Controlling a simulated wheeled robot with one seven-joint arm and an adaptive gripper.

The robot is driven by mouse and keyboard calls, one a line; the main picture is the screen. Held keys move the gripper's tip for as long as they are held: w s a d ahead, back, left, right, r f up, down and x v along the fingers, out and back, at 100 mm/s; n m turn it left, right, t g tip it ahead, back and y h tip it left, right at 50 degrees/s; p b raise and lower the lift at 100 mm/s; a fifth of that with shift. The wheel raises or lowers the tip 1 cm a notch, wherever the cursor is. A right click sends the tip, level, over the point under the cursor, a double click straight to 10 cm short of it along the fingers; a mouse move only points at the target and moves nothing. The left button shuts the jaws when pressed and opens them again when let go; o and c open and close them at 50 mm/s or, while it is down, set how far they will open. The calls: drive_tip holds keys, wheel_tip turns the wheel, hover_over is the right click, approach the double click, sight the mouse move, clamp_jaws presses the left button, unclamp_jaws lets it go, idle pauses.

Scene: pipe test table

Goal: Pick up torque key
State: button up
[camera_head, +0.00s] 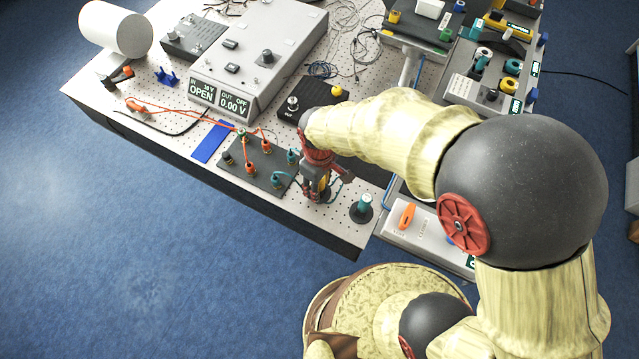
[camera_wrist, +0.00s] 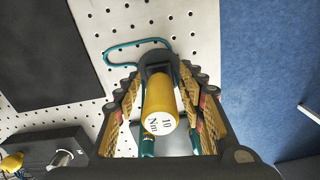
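The torque key (camera_wrist: 163,108) is a yellow cylinder with a round white end marked "10 Nm". In the wrist view it points up towards the camera, with a black part and a teal loop at its far end, over the perforated tabletop. My gripper (camera_wrist: 163,88) has its fingers on both sides of the key. They look apart, with narrow gaps beside the key; contact is not clear. In the head view my gripper (camera_head: 318,190) is low near the table's front corner and mostly hides the key.
A black stand with a teal-topped cylinder (camera_head: 363,206) is close to the right of my gripper. A dark board (camera_head: 258,165) with plugs and orange leads is on the left. A black box (camera_head: 310,95) with a yellow knob stands behind. The table edge is near.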

clamp_jaws()
drive_tip(key=shift+r, duration=0.1)
idle(0.5)
drive_tip(key=shift+r, duration=0.4)
wheel_tip(320, 180, up, 3)
drive_tip(key=shift+f+p, duration=0.1)
drive_tip(key=shift+p, duration=0.3)
drive_tip(key=d+r+p, duration=0.1)
drive_tip(key=d+r, duration=0.8)
drive_tip(key=d, duration=0.5)
drive_tip(key=shift+w+r, duration=0.15)
drive_tip(key=shift+w, duration=0.1)
